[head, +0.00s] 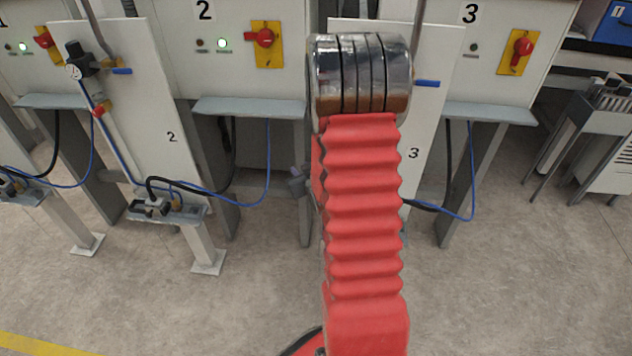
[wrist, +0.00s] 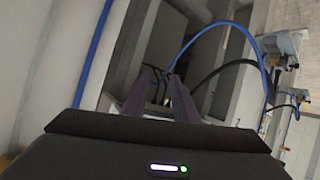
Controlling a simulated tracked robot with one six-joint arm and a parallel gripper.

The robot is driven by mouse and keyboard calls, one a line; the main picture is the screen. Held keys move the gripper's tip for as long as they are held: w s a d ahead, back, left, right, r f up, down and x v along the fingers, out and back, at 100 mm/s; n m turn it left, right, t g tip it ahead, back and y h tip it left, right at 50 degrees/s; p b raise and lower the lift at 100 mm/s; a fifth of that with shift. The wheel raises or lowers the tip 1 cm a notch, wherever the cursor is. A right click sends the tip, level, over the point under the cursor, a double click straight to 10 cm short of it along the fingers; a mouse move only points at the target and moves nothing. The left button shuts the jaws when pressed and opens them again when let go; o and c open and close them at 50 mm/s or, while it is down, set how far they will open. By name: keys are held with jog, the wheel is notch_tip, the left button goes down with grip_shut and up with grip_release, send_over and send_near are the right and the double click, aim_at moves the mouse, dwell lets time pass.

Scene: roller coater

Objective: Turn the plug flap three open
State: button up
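I cannot make out plug flap three in either view. In the head view, my red-sleeved arm covers the lower part of station three, below the white board marked 3 (head: 413,153). My gripper (wrist: 161,77) shows in the wrist view, with two dark fingers apart and nothing between them. Black cables show beyond the gap. It points at a grey frame (wrist: 205,52), and I cannot tell its distance from the flap.
A matching plug fitting (head: 152,207) stands on a post at station two. A blue hose (wrist: 92,55) runs close on the left in the wrist view, and fittings (wrist: 283,50) sit at the right. The floor (head: 262,285) left of my arm is clear.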

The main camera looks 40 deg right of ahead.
jog(key=s+a+r+n+g+y, duration=0.1)
jog(key=s+a+r+g, duration=0.15)
jog(key=a+r, duration=0.6)
jog(key=s+a+r+g+y, duration=0.1)
jog(key=s+a+r, duration=0.2)
jog(key=a+r, duration=0.55)
jog(key=s+a+r+n+g+y, duration=0.1)
jog(key=s+a+r, duration=0.1)
jog(key=s+a, duration=0.6)
jog(key=s+a+r+g+y, duration=0.1)
jog(key=s+a+r+y, duration=0.1)
jog(key=s+a, duration=0.6)
jog(key=s+r, duration=0.1)
jog(key=s, duration=0.1)
jog(key=shift+s+a+n, duration=0.15)
jog(key=shift+s+n, duration=0.25)
jog(key=shift+a+g, duration=0.15)
jog(key=shift+g, duration=0.1)
